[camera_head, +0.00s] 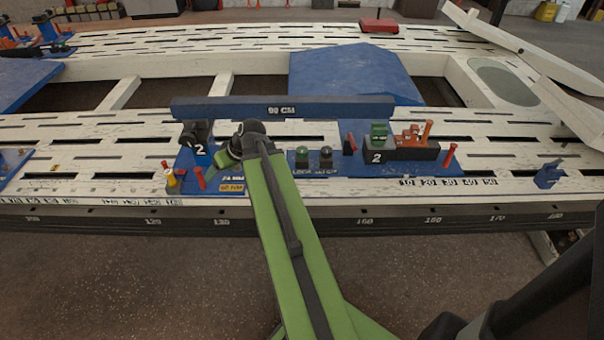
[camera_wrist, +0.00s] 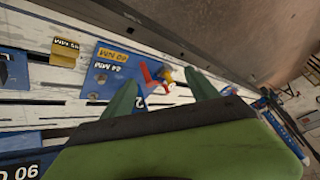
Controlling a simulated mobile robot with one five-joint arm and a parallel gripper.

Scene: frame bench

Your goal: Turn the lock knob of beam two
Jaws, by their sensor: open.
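The long blue beam (camera_head: 283,106) marked 90 CM lies across the bench, with a black end block (camera_head: 196,134) marked 2 at its left and a second block marked 2 (camera_head: 388,152) at its right. Below the left block, a blue plate (camera_head: 213,188) carries a red peg (camera_head: 201,178) and a yellow piece with a red top (camera_head: 171,179). In the wrist view, a red handle (camera_wrist: 147,76) and a yellow piece (camera_wrist: 166,76) appear between my gripper's (camera_wrist: 160,79) green fingers. My gripper is open and empty. Which part is the lock knob I cannot tell.
A green and a black knob (camera_head: 326,156) stand right of my arm on the blue base. Red pegs (camera_head: 448,155) and orange pieces sit further right. The bench's front edge (camera_head: 400,218) runs below, with bare floor in front. Slots cross the white bench top.

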